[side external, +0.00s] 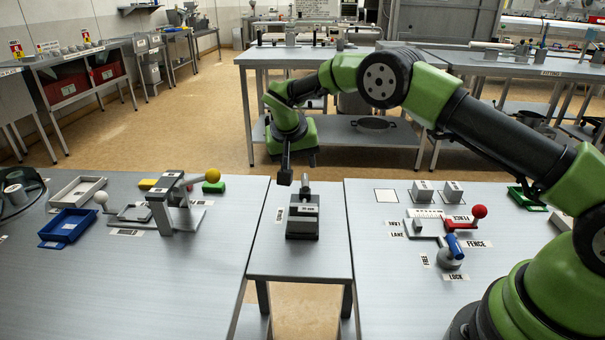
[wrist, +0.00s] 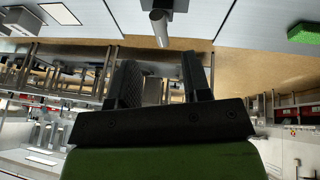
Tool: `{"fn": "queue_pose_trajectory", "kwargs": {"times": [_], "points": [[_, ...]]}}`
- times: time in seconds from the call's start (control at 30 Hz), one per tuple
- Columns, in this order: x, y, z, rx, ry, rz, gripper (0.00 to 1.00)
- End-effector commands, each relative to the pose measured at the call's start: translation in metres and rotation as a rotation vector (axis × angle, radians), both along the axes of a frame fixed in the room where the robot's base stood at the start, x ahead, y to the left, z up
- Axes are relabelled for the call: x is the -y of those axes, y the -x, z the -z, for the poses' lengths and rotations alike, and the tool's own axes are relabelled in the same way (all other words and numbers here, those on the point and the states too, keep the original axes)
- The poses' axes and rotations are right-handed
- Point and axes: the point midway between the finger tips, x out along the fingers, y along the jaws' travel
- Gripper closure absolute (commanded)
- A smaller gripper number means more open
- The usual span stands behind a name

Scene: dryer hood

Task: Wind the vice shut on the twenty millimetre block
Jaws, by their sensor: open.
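The vice (side external: 303,228) is a small dark grey block-shaped device on the narrow middle table, with a light label on its near part. A grey metal rod (side external: 305,187) stands up at its back; in the wrist view a grey cylinder (wrist: 160,28) hangs from the vice's dark body (wrist: 150,5) at the top. I cannot clearly tell the twenty millimetre block from the vice parts. My gripper (side external: 286,178) points down just behind and left of the vice, apart from it. In the wrist view my gripper's two black fingers (wrist: 160,80) are spread, with nothing between them.
The left table holds a blue tray (side external: 66,226), a white tray (side external: 78,190) and a grey fixture with a yellow ball (side external: 212,175). The right table holds a fixture with a red ball (side external: 479,211) and a blue handle (side external: 454,245). The middle table's front is clear.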

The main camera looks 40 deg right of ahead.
Motion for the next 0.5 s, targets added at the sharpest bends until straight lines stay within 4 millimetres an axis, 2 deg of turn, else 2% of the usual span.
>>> {"fn": "queue_pose_trajectory", "kwargs": {"times": [0.03,0.23,0.5], "points": [[0.004,-0.001,0.011,-0.003,0.000,0.003,0.56],[0.018,-0.008,0.045,-0.002,-0.001,0.003,0.56],[0.026,-0.012,0.062,0.001,-0.001,0.001,0.56]]}}
